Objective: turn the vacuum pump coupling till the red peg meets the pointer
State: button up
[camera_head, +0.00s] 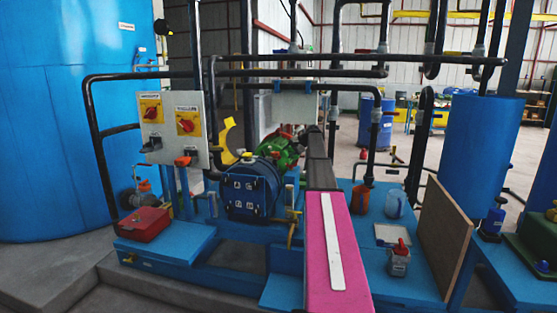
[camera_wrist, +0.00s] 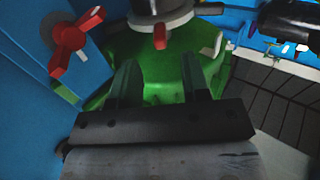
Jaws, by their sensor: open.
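The coupling (camera_wrist: 160,10) is a grey, round body at the top of the wrist view, cut off by the frame edge. A red peg (camera_wrist: 160,37) sticks out from its lower side. My gripper (camera_wrist: 156,68) is open and empty, its two fingers spread below the peg in the picture, over a green housing (camera_wrist: 150,92). The peg lies roughly midway between the fingers' lines, beyond their tips. A pale sliver (camera_wrist: 217,46) shows right of the coupling; I cannot tell whether it is the pointer. In the head view the green machine (camera_head: 281,150) is partly hidden behind the blue round-fronted pump (camera_head: 247,190).
A red-handled lever (camera_wrist: 74,42) sits on a blue surface left of the gripper. Black pipes (camera_head: 290,73) cross above the machine. A switch panel (camera_head: 173,125) and red box (camera_head: 144,224) stand left. A board (camera_head: 445,240) leans right. Dark grating (camera_wrist: 285,110) lies right of the gripper.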

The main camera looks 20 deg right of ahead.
aim_at(279, 158)
jog(key=x, duration=0.6)
jog(key=shift+w+a+f, duration=0.1)
jog(key=shift+a+f, duration=0.15)
grip_shut()
jog(key=shift+a+r, duration=0.1)
